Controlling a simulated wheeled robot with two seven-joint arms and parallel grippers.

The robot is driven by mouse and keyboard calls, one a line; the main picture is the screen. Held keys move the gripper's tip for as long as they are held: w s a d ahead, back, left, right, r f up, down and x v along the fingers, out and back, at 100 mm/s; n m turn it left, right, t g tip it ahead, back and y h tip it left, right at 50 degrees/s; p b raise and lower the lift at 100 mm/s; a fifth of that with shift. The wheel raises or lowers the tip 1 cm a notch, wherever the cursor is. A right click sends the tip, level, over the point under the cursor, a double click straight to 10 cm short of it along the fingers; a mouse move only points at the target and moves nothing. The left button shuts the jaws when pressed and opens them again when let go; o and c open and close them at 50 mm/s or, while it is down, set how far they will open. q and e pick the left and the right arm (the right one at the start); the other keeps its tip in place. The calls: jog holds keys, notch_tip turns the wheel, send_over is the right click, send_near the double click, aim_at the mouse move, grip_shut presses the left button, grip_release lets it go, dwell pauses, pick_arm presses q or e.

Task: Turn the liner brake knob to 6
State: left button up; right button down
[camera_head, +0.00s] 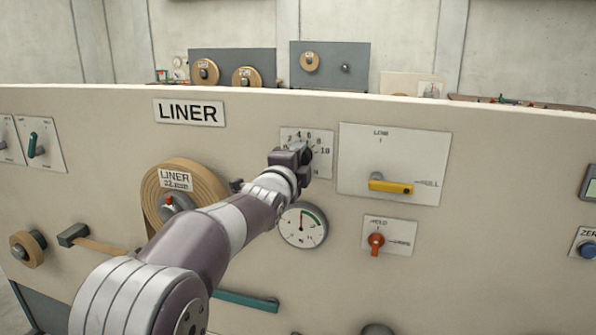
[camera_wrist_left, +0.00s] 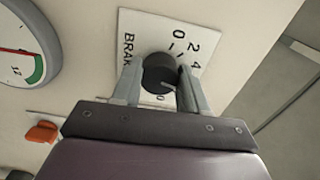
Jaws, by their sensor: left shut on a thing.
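The liner brake knob (camera_wrist_left: 160,74) is a round black knob on a white dial plate with numbers and part of the word BRAKE, in the left wrist view. My left gripper (camera_wrist_left: 158,84) is shut on it, one finger on each side. In the head view the dial plate (camera_head: 322,165) shows the numbers 2, 4, 6, 8 and 10, and my left gripper (camera_head: 300,157) covers most of the knob. The knob's pointer is too small to read. My right gripper does not show.
A round gauge (camera_head: 303,225) with a green arc sits just below the dial plate. A yellow lever (camera_head: 391,185) on a white plate is to the right, and a red knob (camera_head: 376,241) is below it. The liner roll (camera_head: 208,180) is to the left.

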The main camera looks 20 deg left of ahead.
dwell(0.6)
pick_arm(q)
jog(key=o, duration=1)
jog(key=shift+o, duration=0.3)
jog(key=shift+w+a, duration=0.1)
jog(key=s+b, duration=0.4)
jog(key=s, duration=0.8)
jog(key=shift+s+a, duration=0.2)
jog(key=shift+s, duration=0.15)
